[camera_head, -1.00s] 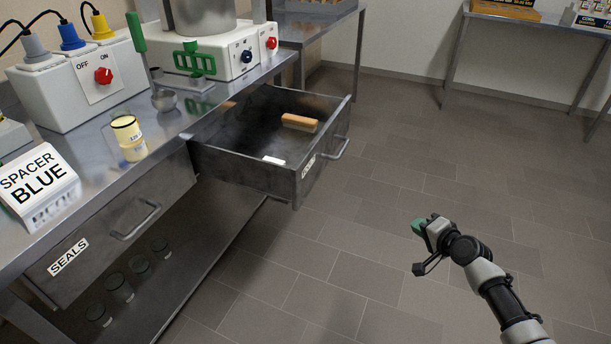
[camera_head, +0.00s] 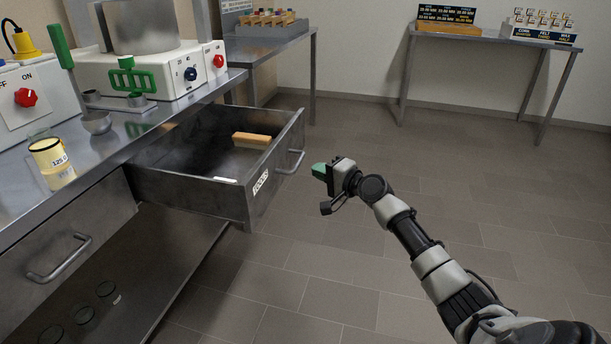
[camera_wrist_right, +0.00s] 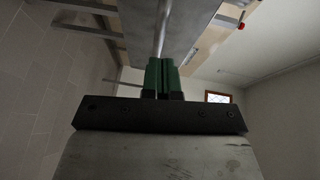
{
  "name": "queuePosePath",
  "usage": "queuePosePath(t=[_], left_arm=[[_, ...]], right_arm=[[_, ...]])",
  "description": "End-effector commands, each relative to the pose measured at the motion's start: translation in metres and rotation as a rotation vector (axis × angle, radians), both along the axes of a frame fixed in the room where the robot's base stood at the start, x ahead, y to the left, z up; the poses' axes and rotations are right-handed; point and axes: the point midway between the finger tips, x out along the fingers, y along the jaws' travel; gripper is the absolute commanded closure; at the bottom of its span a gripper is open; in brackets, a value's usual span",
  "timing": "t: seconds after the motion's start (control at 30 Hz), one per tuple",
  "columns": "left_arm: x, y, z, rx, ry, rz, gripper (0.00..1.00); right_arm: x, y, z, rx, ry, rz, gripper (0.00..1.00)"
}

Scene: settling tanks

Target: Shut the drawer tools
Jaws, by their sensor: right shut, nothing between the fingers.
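The tools drawer (camera_head: 188,196) is pulled out of the steel bench in the head view. Its front carries a label and a bar handle (camera_head: 290,161). A wooden-backed brush or block (camera_head: 252,138) and a small white item (camera_head: 225,180) lie inside. My right gripper (camera_head: 319,171), with green fingertips, is just right of the drawer front, apart from the handle. It is shut and empty. In the right wrist view the green fingers (camera_wrist_right: 161,76) are together, with a metal bar and a grey panel beyond them. My left gripper is not in view.
A closed drawer (camera_head: 65,240) is at left. Side tables (camera_head: 270,45) stand behind. The tiled floor right of the drawer is clear.

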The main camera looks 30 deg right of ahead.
Motion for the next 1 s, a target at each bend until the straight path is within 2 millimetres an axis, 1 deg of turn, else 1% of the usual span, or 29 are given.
queuePosePath(t=[0.03, 0.1, 0.3, 0.77, 0.87, 1.0], left_arm=[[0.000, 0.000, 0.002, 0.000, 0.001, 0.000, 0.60], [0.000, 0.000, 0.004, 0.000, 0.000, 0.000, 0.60], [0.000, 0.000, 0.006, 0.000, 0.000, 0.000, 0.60], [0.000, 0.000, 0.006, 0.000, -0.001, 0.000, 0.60], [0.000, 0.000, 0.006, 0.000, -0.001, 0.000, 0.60], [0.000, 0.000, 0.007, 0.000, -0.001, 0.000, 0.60]], right_arm=[[0.004, 0.009, 0.000, 0.000, 0.000, 0.002, 1.00], [0.009, 0.018, -0.001, -0.001, 0.000, 0.002, 1.00], [0.017, 0.032, -0.004, -0.001, 0.001, 0.000, 1.00], [0.019, 0.035, -0.005, 0.000, 0.000, 0.000, 1.00], [0.023, 0.038, -0.004, 0.000, 0.000, 0.000, 1.00], [0.036, 0.050, -0.004, 0.002, 0.000, 0.002, 1.00]])
